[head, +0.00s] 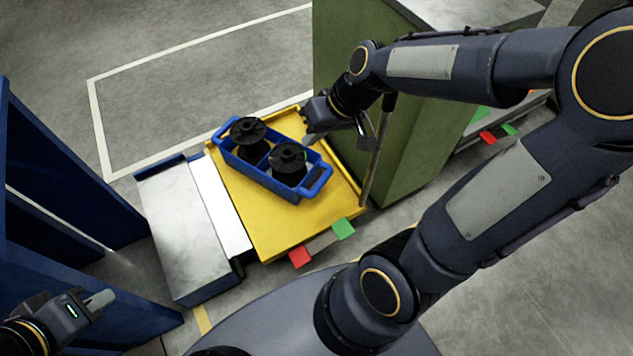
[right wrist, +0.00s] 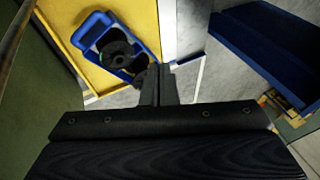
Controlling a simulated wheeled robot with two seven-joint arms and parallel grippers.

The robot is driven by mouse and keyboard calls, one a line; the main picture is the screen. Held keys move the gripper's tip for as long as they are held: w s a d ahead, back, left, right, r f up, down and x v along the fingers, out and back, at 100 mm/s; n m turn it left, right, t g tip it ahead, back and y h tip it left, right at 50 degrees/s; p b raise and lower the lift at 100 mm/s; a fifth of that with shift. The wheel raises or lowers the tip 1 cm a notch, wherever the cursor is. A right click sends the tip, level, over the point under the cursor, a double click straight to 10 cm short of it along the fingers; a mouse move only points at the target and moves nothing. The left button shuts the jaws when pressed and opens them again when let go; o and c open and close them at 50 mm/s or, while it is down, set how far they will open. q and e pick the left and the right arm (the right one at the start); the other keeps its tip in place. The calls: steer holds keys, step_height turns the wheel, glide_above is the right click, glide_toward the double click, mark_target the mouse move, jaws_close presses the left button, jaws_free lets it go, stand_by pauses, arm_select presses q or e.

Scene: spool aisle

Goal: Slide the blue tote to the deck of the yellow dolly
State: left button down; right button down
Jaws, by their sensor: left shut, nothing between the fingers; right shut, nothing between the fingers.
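The blue tote (head: 262,178) sits on the deck of the yellow dolly (head: 253,226), set at an angle, with two black spools (head: 288,160) in it. The tote (right wrist: 77,37) and the yellow deck (right wrist: 143,16) also show in the right wrist view. My right gripper (head: 309,140) is shut and empty, by the tote's far right side; I cannot tell whether it touches. Its shut fingers (right wrist: 160,80) show in the right wrist view, with the tote beyond them. My left gripper (head: 104,299) is shut and empty at the lower left, away from the tote.
A grey-topped bench (head: 180,240) with a white strip adjoins the dolly's left side. A green cabinet (head: 410,150) stands close on the right. A blue upright frame (head: 60,180) is at the left. Red (head: 300,257) and green (head: 344,229) blocks mark the dolly's near edge.

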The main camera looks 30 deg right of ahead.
steer(key=w+d+f+n+g+h+b, duration=0.1)
steer(key=w+f, duration=0.2)
steer(key=f, duration=0.9)
steer(key=w+d+f+n+g+h, duration=0.1)
steer(key=w+f, duration=0.3)
steer(key=f, duration=0.9)
steer(key=w+d+f+n+g+h+b, duration=0.1)
steer(key=w+d+f+n+h, duration=0.1)
steer(key=f, duration=1.1)
steer(key=shift+w+f+g+h+b, duration=0.1)
steer(key=shift+w+g+h+b, duration=0.25)
steer(key=shift+w, duration=0.5)
steer(key=shift+d, duration=0.1)
steer(key=s, duration=0.2)
steer(key=s+d, duration=0.1)
steer(key=s, duration=0.1)
steer(key=shift+s+d, duration=0.1)
steer(key=shift+s, duration=0.25)
